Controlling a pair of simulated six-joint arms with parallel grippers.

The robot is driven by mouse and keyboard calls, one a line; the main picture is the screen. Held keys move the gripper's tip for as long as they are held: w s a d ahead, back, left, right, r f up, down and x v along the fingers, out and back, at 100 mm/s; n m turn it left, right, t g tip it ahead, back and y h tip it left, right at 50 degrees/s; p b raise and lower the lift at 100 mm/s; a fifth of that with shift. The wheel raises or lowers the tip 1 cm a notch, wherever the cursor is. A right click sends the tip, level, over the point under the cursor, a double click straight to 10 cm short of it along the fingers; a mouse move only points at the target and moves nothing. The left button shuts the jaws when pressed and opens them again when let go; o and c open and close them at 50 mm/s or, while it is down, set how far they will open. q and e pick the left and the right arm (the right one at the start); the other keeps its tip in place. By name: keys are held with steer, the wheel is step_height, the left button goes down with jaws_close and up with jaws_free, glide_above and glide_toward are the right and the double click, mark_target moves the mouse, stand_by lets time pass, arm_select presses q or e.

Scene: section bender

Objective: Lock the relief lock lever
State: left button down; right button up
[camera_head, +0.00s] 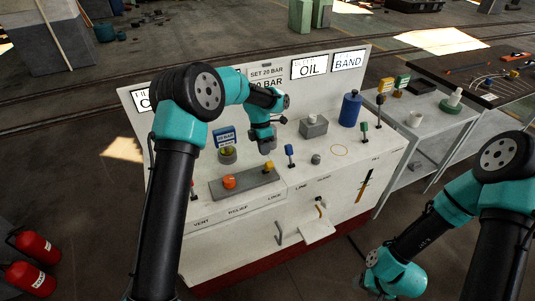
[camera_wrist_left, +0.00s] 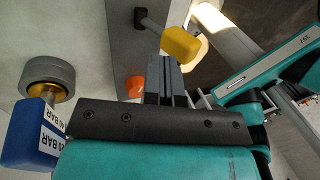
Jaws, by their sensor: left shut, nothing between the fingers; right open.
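The relief lock lever, a thin rod with a yellow end block (camera_head: 269,166), stands at the right end of a grey plate (camera_head: 250,188) on the white bench, near the LOCK label. In the left wrist view its yellow block (camera_wrist_left: 181,43) is just beyond my fingertips; I cannot tell if they touch. An orange knob (camera_head: 229,182) sits on the same plate, partly hidden by my fingers in the wrist view. My left gripper (camera_head: 267,147) is shut and empty, just above the lever's end; its fingers (camera_wrist_left: 165,78) are together. My right gripper (camera_head: 365,284) is low at the right, open, away from the bench.
A grey dial with a blue BAR sign (camera_head: 225,136) stands left of my left gripper. A blue-tipped lever (camera_head: 290,154), a grey block (camera_head: 314,126) and a blue bottle (camera_head: 350,109) stand to the right. A labelled back panel rises behind.

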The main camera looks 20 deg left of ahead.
arm_select(q)
step_height(320, 180, up, 11)
steer(key=shift+w+a+f, duration=0.2)
steer(key=shift+w+a, duration=0.1)
steer(key=shift+w, duration=0.05)
